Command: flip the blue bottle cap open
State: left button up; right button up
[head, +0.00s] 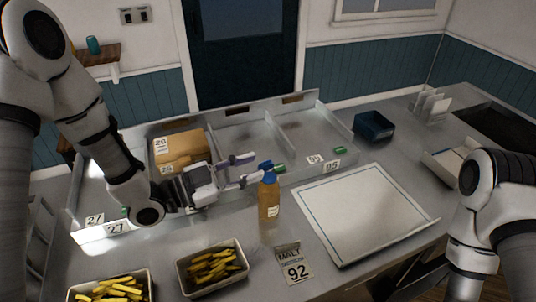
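A bottle (269,199) with a brown-orange body and a small pale label stands upright on the metal counter near the middle of the head view. Its blue cap (266,167) is on top; whether the lid is open or closed is too small to tell. My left gripper (254,168) reaches in from the left, its fingers spread apart and pointing right at cap height. The fingertips are close beside the cap; I cannot tell if the lower one touches it. Nothing shows between the fingers. My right arm is at the right edge, its gripper out of view.
A divided metal tray (250,135) behind holds a brown box (181,148). Two containers of fries (212,267) sit in front, beside a "MALT 92" card (293,264). A white board (365,212) lies right of the bottle. A dark blue bin (374,127) stands behind.

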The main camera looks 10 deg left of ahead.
aim_at(264, 162)
pick_arm(q)
jog(key=x, duration=0.3)
jog(key=p+x, duration=0.1)
jog(key=x, duration=0.1)
jog(key=shift+w+a+f, duration=0.1)
jog(key=shift+w+f, duration=0.15)
jog(key=shift+w, duration=0.15)
jog(key=shift+s+a+r, duration=0.1)
jog(key=shift+s+r, duration=0.05)
jog(key=shift+s, duration=0.2)
jog(key=shift+c, duration=0.4)
jog(key=shift+w, duration=0.15)
grip_shut()
dwell(0.6)
jog(key=shift+o, duration=0.4)
grip_release()
jog(key=v, duration=1.2)
